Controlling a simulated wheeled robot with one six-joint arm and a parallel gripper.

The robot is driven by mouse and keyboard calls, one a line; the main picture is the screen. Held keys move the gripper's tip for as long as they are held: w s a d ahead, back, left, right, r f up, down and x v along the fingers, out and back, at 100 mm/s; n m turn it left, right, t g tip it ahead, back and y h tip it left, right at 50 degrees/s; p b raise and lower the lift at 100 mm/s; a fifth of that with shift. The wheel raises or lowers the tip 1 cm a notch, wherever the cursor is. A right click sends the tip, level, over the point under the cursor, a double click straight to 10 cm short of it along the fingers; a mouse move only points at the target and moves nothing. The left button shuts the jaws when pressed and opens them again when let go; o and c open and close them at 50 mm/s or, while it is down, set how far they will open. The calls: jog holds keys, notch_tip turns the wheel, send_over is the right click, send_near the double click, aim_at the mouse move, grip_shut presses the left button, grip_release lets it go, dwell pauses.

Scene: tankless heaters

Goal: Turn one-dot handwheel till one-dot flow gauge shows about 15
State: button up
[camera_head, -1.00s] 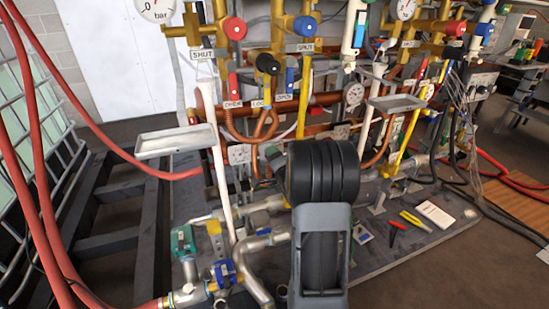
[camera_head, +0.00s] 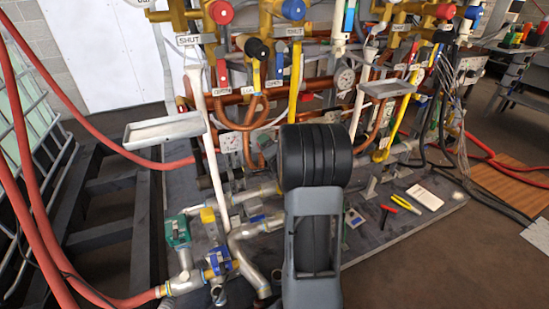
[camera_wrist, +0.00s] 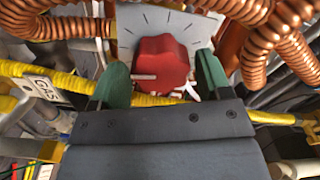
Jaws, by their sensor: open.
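In the wrist view a red lobed handwheel (camera_wrist: 160,63) with a pale pointer sits before a light grey plate (camera_wrist: 135,22) with dark scale ticks. My gripper (camera_wrist: 162,70) is open, its green fingers at the left and right of this wheel; I cannot tell whether they touch it. No dot marking is readable on wheel or plate. In the head view my arm hides the gripper and this wheel. A round white gauge (camera_head: 345,79) is on the rig right of my arm; its reading and dots are too small to tell.
Copper coils (camera_wrist: 268,50) and a yellow hose (camera_wrist: 45,78) crowd the wheel. The head view shows a grey tray (camera_head: 163,131), red (camera_head: 221,12), blue (camera_head: 293,9) and black (camera_head: 257,48) handwheels, and tools (camera_head: 405,204) on the base plate. Brown floor is clear at lower right.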

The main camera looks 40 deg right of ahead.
jog(key=b+v, duration=0.2)
jog(key=v, duration=1)
jog(key=shift+s, duration=0.35)
jog(key=shift+a, duration=0.15)
